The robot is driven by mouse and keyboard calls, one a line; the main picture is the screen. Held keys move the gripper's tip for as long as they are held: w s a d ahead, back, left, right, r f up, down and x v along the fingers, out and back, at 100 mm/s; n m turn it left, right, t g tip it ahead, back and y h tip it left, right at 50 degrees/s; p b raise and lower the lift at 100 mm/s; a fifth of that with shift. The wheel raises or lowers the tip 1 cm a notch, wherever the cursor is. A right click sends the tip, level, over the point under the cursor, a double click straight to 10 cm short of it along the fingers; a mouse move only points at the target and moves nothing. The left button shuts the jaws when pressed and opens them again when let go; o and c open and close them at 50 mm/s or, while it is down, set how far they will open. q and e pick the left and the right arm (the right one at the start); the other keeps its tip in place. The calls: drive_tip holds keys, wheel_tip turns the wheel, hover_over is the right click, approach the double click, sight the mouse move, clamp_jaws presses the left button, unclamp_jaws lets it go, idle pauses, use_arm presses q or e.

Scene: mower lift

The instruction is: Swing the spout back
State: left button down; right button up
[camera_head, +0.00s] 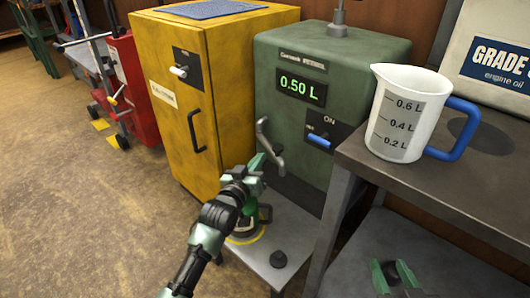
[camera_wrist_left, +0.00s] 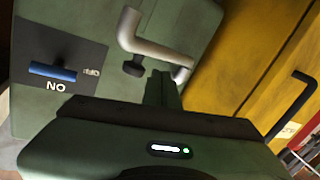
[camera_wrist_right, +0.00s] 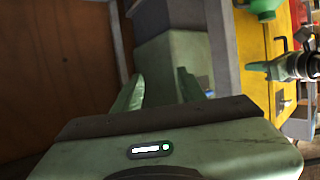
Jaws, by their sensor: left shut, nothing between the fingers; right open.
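The spout (camera_head: 270,150) is a bent grey pipe on the front of the green dispenser (camera_head: 345,52). It also shows large in the left wrist view (camera_wrist_left: 140,42), with a dark knob below its bend. My left gripper (camera_head: 260,163) is shut and empty, its fingertips close beside the spout's lower end. In the left wrist view the shut fingers (camera_wrist_left: 162,82) lie just below the pipe; I cannot tell whether they touch it. My right gripper (camera_head: 394,274) is open and empty, low at the right; its spread fingers show in the right wrist view (camera_wrist_right: 158,92).
A measuring jug (camera_head: 402,112) with a blue handle stands on the grey bench (camera_head: 450,185). The dispenser display reads 0.50 L above a blue switch (camera_head: 319,141). A yellow cabinet (camera_head: 222,75) stands left. A low grey platform (camera_head: 290,240) carries a green item partly hidden by my left arm.

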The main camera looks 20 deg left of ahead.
use_arm(q)
drive_tip(key=s+a+r+n+g+h+b, duration=0.2)
drive_tip(key=s+a+r+n+g+h, duration=0.15)
drive_tip(key=s+a+n+h, duration=0.45)
drive_tip(key=w+d+f+y, duration=0.1)
drive_tip(key=w+d, duration=0.7)
drive_tip(key=w, duration=0.2)
drive_tip(key=shift+w+d+f+n+t, duration=0.15)
drive_tip(key=shift+w+f+n+t, duration=0.05)
drive_tip(key=shift+w+n+t, duration=0.2)
use_arm(e)
wheel_tip(320, 180, up, 11)
drive_tip(key=w+a+t+y, duration=0.1)
drive_tip(key=a+t+y, duration=0.1)
drive_tip(key=t, duration=0.4)
drive_tip(key=shift+w+r+t, duration=0.2)
drive_tip(key=shift+t, duration=0.2)
